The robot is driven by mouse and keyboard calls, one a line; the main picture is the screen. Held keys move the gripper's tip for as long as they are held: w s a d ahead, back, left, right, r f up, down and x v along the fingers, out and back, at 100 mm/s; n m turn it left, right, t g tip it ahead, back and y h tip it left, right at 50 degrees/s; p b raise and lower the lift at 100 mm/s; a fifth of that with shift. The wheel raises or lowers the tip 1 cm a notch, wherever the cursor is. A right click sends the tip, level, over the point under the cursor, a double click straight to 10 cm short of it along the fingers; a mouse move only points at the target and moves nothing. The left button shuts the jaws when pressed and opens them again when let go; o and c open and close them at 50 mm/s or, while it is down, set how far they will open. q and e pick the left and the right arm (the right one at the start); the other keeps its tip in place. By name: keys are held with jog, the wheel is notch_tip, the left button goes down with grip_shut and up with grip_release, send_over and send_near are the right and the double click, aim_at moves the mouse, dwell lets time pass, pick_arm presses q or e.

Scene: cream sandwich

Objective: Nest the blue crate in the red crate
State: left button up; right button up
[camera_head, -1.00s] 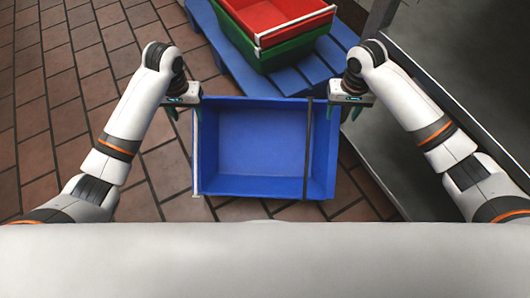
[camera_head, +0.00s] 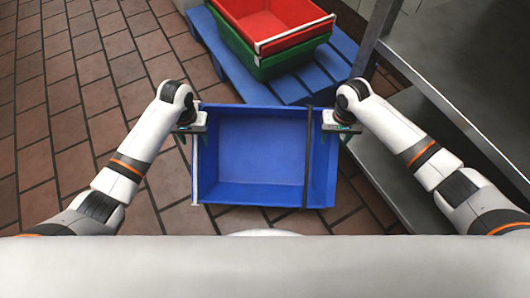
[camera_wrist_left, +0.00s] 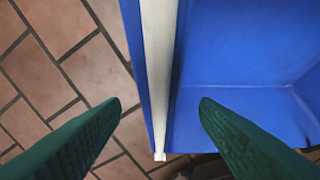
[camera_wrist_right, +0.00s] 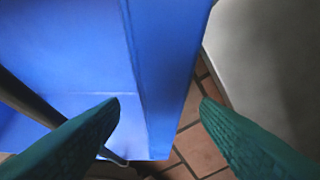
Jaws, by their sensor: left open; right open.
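The blue crate (camera_head: 262,160) is upright, open and empty in front of me in the head view, with a white bar along its left side and a dark bar near its right side. The red crate (camera_head: 262,17) sits inside a green crate further ahead, and its inside looks empty. My left gripper (camera_head: 189,134) is open at the blue crate's left side; in the left wrist view its fingers (camera_wrist_left: 160,104) are apart on either side of that wall. My right gripper (camera_head: 341,134) is open at the right side, its fingers (camera_wrist_right: 160,104) likewise either side of the wall.
The green crate (camera_head: 262,66) stands on a blue slatted pallet (camera_head: 282,92). A grey metal table with a lower shelf (camera_head: 395,165) runs along the right, close to my right arm. Bare brick-tiled floor (camera_head: 75,100) lies open on the left.

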aim_at(195, 141)
pick_arm(q)
jog(key=shift+f, duration=1.6)
pick_arm(e)
jog(key=shift+f, duration=1.6)
pick_arm(q)
grip_shut()
pick_arm(e)
grip_shut()
pick_arm(q)
jog(key=shift+r, duration=0.1)
pick_arm(e)
jog(key=shift+r, duration=0.1)
